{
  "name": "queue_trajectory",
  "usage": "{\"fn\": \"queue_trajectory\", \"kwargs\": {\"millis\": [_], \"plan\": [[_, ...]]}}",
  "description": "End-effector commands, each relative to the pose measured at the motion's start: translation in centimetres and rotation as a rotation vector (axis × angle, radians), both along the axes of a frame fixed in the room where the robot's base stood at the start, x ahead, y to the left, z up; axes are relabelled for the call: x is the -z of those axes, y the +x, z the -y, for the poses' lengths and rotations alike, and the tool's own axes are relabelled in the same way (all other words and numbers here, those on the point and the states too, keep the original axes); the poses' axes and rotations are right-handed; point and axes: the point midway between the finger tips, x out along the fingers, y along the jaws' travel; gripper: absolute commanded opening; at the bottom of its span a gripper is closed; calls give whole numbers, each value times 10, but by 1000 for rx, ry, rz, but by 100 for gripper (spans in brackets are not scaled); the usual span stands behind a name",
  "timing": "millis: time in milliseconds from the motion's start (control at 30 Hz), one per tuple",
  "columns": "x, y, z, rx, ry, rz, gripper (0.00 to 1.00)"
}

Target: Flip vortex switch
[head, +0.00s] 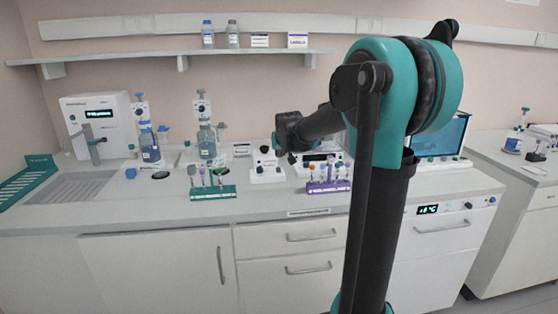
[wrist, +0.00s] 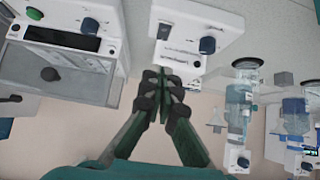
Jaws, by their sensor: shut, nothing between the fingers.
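A small white bench device, which looks like the vortex mixer (head: 266,176), stands on the counter near the middle of the head view. In the head view my arm hides the fingers.
A green rack (head: 212,193) and a purple rack (head: 328,187), both holding tubes, stand near the counter's front edge. Bottle dispensers (head: 206,140) stand to the left. In the wrist view a windowed device (wrist: 60,68) is close on the left. A shelf (head: 120,59) runs above.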

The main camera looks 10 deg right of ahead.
Motion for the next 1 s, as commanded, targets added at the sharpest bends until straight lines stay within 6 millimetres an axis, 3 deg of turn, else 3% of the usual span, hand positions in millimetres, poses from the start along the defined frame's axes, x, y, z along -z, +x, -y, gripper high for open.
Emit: {"fn": "queue_trajectory", "kwargs": {"millis": [200, 400, 867, 1000], "plan": [[-22, -31, 0, 0, 0, 0, 0], [-35, -49, 0, 0, 0, 0, 0], [-40, -55, 0, 0, 0, 0, 0], [-32, -63, 2, 1, -1, -12, 0]]}}
